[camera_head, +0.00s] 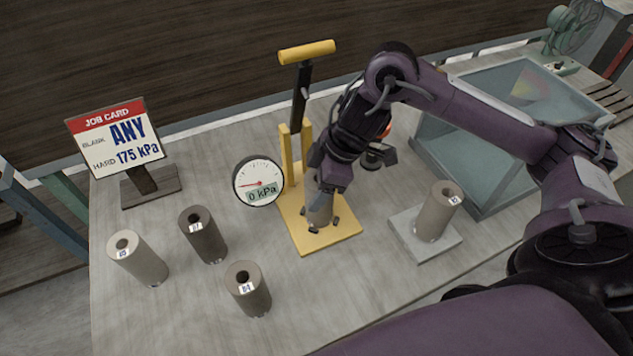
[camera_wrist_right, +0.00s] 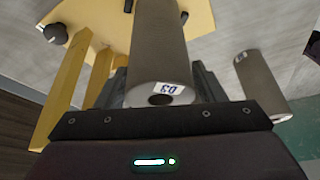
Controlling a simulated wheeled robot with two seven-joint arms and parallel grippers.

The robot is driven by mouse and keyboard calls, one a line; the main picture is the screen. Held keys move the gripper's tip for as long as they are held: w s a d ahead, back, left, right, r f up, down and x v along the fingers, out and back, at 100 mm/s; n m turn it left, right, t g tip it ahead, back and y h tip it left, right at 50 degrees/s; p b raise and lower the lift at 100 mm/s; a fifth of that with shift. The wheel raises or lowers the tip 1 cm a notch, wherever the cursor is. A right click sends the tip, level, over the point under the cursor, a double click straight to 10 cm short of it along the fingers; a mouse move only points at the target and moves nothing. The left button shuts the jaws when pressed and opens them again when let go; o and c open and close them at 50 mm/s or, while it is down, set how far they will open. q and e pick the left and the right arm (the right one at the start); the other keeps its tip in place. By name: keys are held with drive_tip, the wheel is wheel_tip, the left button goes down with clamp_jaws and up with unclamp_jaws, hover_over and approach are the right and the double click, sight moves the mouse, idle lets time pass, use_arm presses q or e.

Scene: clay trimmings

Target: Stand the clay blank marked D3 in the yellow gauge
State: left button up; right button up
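The D3 clay blank, a grey-brown cylinder with a hole in its end, shows its label in the right wrist view (camera_wrist_right: 160,55). In the head view it (camera_head: 320,212) is upright at the yellow gauge's base plate (camera_head: 345,232), partly hidden by my right gripper (camera_head: 325,190). The right fingers lie on both sides of the blank and appear closed on it. Its lower end is low between small dark jaws on the plate; I cannot tell whether it touches the plate. The gauge has a yellow-handled lever (camera_head: 306,52) and a dial (camera_head: 259,183) showing 0 kPa. My left gripper is out of view.
Three other blanks stand at the left: pale (camera_head: 140,262), dark (camera_head: 205,240) and brown (camera_head: 250,292). Another blank (camera_head: 437,213) stands on a grey pad (camera_head: 405,228). The job card (camera_head: 118,140) reads ANY, 175 kPa. A clear-sided bin (camera_head: 480,195) is at the right.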

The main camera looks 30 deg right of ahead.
drive_tip(key=shift+o, duration=1.1)
drive_tip(key=p+v, duration=0.3)
drive_tip(key=v, duration=0.9)
drive_tip(key=shift+r+p, duration=0.15)
drive_tip(key=shift+p, duration=0.25)
